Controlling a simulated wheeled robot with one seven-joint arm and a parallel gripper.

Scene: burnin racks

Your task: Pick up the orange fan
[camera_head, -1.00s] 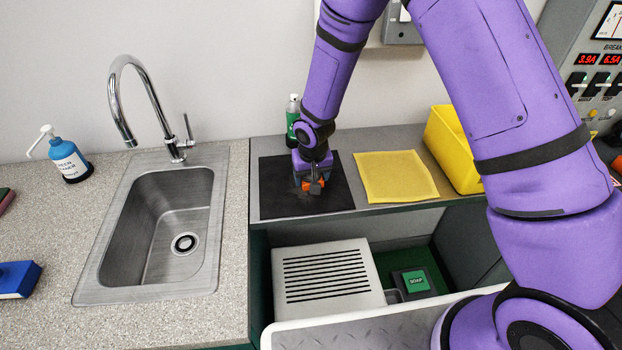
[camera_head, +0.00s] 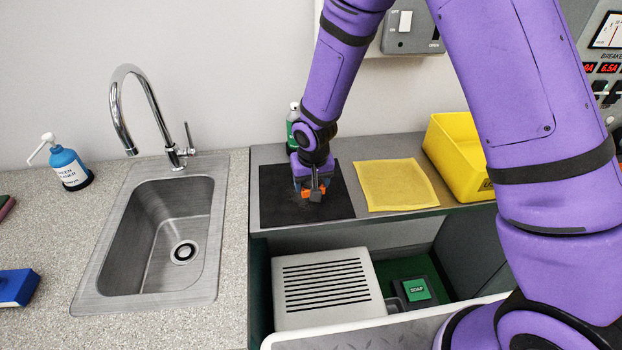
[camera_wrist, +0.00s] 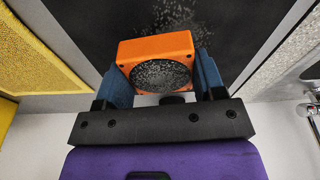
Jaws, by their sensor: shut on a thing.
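The orange fan (camera_wrist: 157,47) is a square orange housing with a dark, speckled round face. In the wrist view it sits between the two blue fingers of my gripper (camera_wrist: 162,78), which is shut on its sides. In the head view only small orange parts of the fan (camera_head: 306,193) show, largely hidden by my gripper (camera_head: 312,190). Both are over the black mat (camera_head: 277,200). I cannot tell whether the fan touches the mat or is just above it.
A yellow cloth (camera_head: 397,186) lies right of the mat, with a yellow bin (camera_head: 462,158) beyond it. A green bottle (camera_head: 293,128) stands behind the mat. A steel sink (camera_head: 160,235) is at left. A grey vented box (camera_head: 325,287) sits below the shelf edge.

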